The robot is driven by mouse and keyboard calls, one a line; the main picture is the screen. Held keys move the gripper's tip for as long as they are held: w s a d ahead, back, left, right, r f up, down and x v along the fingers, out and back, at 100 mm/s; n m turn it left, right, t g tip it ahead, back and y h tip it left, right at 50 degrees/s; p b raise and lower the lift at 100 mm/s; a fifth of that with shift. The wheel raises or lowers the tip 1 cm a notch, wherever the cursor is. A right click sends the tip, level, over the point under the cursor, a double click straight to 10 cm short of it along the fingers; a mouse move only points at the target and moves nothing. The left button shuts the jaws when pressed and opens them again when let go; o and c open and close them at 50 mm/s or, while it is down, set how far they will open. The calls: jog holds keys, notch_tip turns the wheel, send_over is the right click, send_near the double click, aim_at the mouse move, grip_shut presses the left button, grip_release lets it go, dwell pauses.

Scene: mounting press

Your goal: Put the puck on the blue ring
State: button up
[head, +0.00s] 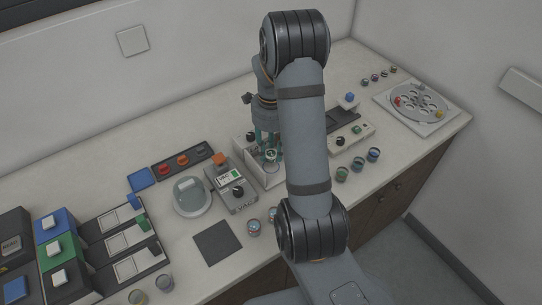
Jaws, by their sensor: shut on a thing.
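My gripper (268,148) is at the middle of the counter, partly hidden behind my own arm. Its teal fingers point down, shut on a small pale round piece (270,155) that seems to be the puck. The piece is over or inside a pale open box; I cannot tell whether it touches the box. The blue ring is not clear at this size. A small round item with a blue look (373,154) stands right of my arm, at the end of a short row with two greenish ones, and may be it.
A grey unit with a display (231,186) and a domed round device (192,196) stand left of my gripper. Behind them lies a dark tray (158,172) with coloured round pieces. A round-plate machine (418,101) is at far right. Bare counter lies at front right.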

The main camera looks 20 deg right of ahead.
aim_at(271, 153)
notch_tip(271, 153, down, 4)
jog(key=shift+w+f+p, duration=0.1)
jog(key=shift+p, duration=0.25)
jog(key=shift+f, duration=0.15)
jog(key=o, duration=0.8)
jog(key=shift+o, duration=0.4)
notch_tip(271, 153, up, 12)
jog(key=shift+r+b, duration=0.25)
jog(key=shift+b, duration=0.25)
